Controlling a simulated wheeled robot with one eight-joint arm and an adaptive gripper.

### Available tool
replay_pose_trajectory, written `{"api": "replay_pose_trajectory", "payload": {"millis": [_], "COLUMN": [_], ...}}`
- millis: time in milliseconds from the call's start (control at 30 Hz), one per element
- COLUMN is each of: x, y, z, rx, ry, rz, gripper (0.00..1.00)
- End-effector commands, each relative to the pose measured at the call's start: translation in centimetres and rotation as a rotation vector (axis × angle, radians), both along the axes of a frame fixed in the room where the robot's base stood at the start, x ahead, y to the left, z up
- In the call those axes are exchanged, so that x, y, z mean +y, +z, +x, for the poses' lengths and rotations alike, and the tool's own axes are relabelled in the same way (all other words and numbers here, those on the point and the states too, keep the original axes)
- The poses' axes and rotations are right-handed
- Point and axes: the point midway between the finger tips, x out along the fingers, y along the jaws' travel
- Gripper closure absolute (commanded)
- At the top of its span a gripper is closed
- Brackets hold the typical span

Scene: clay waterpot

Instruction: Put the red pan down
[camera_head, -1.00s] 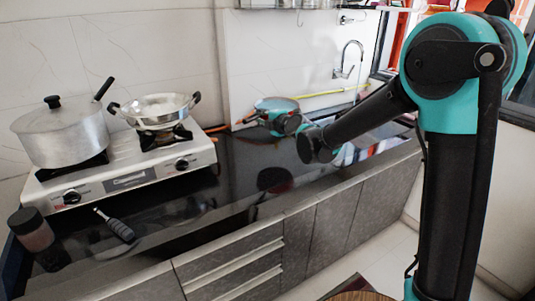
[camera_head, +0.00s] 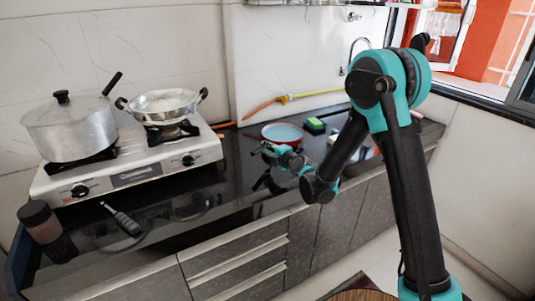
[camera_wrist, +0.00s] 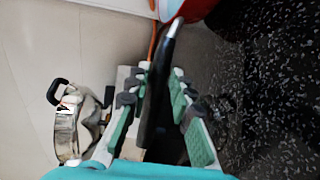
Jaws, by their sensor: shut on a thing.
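The red pan (camera_head: 282,136) has a pale blue inside and is at the back of the dark counter, right of the stove. In the wrist view its red side (camera_wrist: 203,9) is at the top edge, mostly cut off. Its black handle (camera_wrist: 157,112) with a silver neck runs down between the fingers. My gripper (camera_head: 268,151) is shut on the handle, left of and in front of the pan; it also shows in the wrist view (camera_wrist: 154,88). The pan looks level and low over the counter; I cannot tell whether its base touches.
A white stove (camera_head: 130,176) holds a lidded pot (camera_head: 72,134) and a steel two-handled pan (camera_head: 163,104). A green sponge (camera_head: 314,125) lies right of the red pan. A jar (camera_head: 40,222) and a dark-handled tool (camera_head: 124,221) are at front left. Bare black counter (camera_head: 232,165) lies between stove and pan.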

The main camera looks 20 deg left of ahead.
Motion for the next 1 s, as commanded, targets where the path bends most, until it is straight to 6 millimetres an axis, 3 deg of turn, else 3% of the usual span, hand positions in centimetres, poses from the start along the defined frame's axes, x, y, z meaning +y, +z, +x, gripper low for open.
{"api": "replay_pose_trajectory", "payload": {"millis": [167, 400, 433, 600, 1000], "x": [0.0, 0.0, 0.0, 0.0, 0.0], "y": [-2.0, -2.1, -2.2, -2.2, -2.0], "z": [0.0, 0.0, 0.0, 0.0, -0.2], "rx": [-0.002, -0.002, 0.000, 0.000, 0.000], "ry": [-0.001, -0.001, 0.000, 0.000, -0.001], "rz": [0.000, 0.000, 0.000, 0.000, 0.000], "gripper": [1.00, 1.00, 0.77, 0.58, 0.58]}}
